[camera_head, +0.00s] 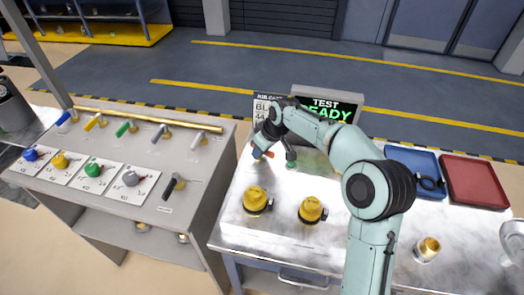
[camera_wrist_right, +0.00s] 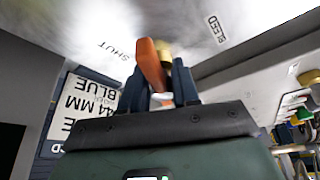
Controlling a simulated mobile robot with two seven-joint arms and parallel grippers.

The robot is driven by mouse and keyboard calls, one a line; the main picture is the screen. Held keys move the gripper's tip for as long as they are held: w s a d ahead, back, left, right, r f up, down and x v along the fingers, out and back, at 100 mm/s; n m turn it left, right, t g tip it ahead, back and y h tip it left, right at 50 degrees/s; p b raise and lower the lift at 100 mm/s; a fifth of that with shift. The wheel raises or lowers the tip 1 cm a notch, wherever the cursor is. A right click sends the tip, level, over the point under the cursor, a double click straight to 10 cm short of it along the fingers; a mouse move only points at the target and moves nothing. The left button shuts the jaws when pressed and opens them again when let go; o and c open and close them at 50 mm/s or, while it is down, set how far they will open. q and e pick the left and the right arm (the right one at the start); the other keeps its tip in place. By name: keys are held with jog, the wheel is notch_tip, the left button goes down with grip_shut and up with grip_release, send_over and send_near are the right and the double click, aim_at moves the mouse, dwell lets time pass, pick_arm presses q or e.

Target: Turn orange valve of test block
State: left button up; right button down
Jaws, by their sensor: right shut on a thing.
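The orange valve handle (camera_wrist_right: 150,65) sits between the dark fingers of my right gripper (camera_wrist_right: 160,85) in the right wrist view, and the gripper is shut on it. A brass stem (camera_wrist_right: 164,48) shows beside the handle, with the printed words SHUT and BLEED on the pale surface around it. In the head view a little orange (camera_head: 268,153) shows by my right gripper (camera_head: 264,150) at the left back of the white bench (camera_head: 285,245). My arm hides most of the test block there. My left gripper is not in view.
Two yellow-topped fittings (camera_head: 257,200) stand in front of the gripper. A screen (camera_head: 325,107) reading TEST READY and a job card (camera_head: 266,104) stand behind it. Blue (camera_head: 402,157) and red (camera_head: 476,182) trays lie right. A grey bench (camera_head: 215,160) with coloured valves stands left.

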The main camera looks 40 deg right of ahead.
jog(key=m+h, duration=0.1)
jog(key=m, duration=0.2)
jog(key=a+m+h+b, duration=0.1)
jog(key=m, duration=0.2)
jog(key=shift+w+h, duration=0.15)
jog(key=shift+h, duration=0.15)
jog(key=m, duration=0.2)
jog(key=m+g+h, duration=0.1)
jog(key=m, duration=0.2)
jog(key=shift+w+a+h, duration=0.15)
jog(key=shift+h, duration=0.15)
jog(key=shift+r+m+g, duration=0.1)
jog(key=shift+m+g, duration=0.2)
jog(key=shift+m, duration=0.1)
jog(key=c, duration=0.9)
grip_release()
jog(key=p+v, duration=0.1)
jog(key=v, duration=1.2)
jog(key=shift+r, duration=0.15)
